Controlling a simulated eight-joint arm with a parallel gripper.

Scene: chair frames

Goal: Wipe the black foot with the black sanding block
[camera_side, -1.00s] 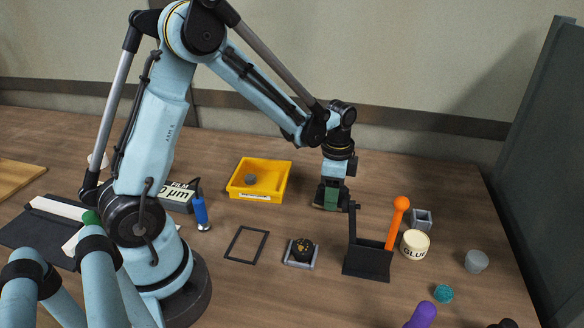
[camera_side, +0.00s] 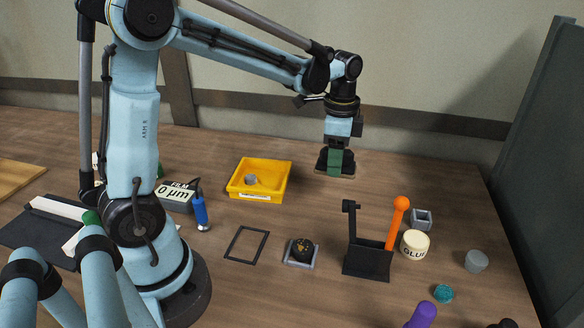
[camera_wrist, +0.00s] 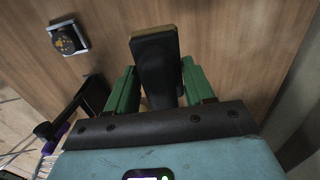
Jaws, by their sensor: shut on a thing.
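The black sanding block (camera_wrist: 156,52) is held between the green fingers of my gripper (camera_wrist: 158,88) in the wrist view. In the side view my gripper (camera_side: 336,160) is shut on the block (camera_side: 321,164), raised above the table behind the black stand. A tan underside edge shows below it. The black foot (camera_side: 303,249) is a round dark piece with orange-yellow specks on top, sitting in a grey square holder (camera_side: 290,262). My gripper is well behind and to the right of the foot. The foot also shows at upper left in the wrist view (camera_wrist: 66,41).
A black stand (camera_side: 367,262) with an upright post is right of the foot, beside an orange-knobbed handle (camera_side: 398,220) and a glue pot (camera_side: 414,244). A flat black frame (camera_side: 247,244) lies left of the foot. A yellow tray (camera_side: 258,194) stands behind it.

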